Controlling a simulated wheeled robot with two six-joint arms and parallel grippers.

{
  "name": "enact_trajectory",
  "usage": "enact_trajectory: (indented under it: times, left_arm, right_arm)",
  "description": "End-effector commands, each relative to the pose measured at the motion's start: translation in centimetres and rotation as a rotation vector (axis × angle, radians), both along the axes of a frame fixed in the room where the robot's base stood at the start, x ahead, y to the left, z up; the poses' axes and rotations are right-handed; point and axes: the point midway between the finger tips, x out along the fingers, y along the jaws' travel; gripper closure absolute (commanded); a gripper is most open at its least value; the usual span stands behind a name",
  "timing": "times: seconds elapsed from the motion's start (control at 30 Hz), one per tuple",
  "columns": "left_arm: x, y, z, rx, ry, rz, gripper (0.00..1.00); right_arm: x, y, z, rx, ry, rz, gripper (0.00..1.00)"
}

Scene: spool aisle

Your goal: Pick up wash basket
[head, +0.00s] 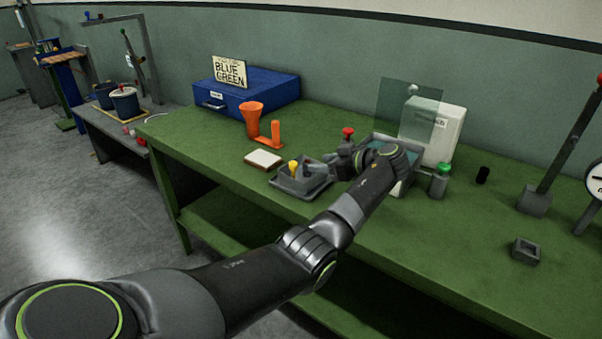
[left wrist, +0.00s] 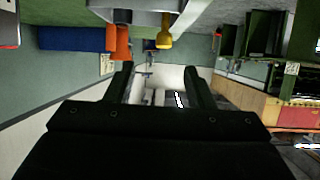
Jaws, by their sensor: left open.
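A yellow-topped piece (head: 293,166) stands in a shallow grey tray (head: 318,190) on the green bench; I take it to be the wash basket's handle, but the basket's body is too small to make out. The yellow piece also shows at the top of the left wrist view (left wrist: 164,32), beside a grey surface (left wrist: 150,18). My left gripper (head: 314,166) is just right of the yellow piece, low over the tray. Its two fingers (left wrist: 158,82) stand apart with nothing held between them. My right gripper is not in view.
An orange funnel stand (head: 270,137), a white-topped block (head: 263,158) and a blue box (head: 247,92) are left of the tray. A clear panel (head: 405,108), a white box (head: 440,132) and a green-capped bottle (head: 439,182) stand right.

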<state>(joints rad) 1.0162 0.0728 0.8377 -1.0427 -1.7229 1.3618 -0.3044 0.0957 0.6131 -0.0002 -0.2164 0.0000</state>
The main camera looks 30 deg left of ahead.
Motion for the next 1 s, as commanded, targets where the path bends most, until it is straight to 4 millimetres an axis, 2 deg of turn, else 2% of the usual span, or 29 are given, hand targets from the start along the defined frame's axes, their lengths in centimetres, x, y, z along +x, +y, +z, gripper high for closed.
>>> enact_trajectory:
  times: [0.1, 0.33, 0.53, 0.63, 0.77, 0.97, 1.0]
  left_arm:
    - [0.2, 2.0, -0.6, 0.001, 0.002, 0.001, 0.51]
    - [0.4, 3.4, -1.3, 0.001, 0.001, 0.0, 0.51]
    - [0.1, 6.1, -2.3, 0.001, 0.004, 0.002, 0.51]
    - [0.3, 7.2, -2.9, 0.001, 0.002, 0.001, 0.51]
    - [0.4, 7.9, -3.3, 0.0, 0.001, 0.0, 0.51]
    - [0.5, 7.9, -3.4, 0.0, 0.0, -0.001, 0.51]
    - [0.5, 7.9, -3.4, 0.0, 0.0, -0.001, 0.55]
  right_arm:
    - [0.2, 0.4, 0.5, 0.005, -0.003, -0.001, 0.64]
    - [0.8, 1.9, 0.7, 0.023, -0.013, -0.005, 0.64]
    - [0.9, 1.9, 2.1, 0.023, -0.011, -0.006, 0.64]
    - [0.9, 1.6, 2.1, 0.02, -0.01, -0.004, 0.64]
    - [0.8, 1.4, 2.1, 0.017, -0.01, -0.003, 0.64]
    - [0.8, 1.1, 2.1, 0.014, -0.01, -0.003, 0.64]
    - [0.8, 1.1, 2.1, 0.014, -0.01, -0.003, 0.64]
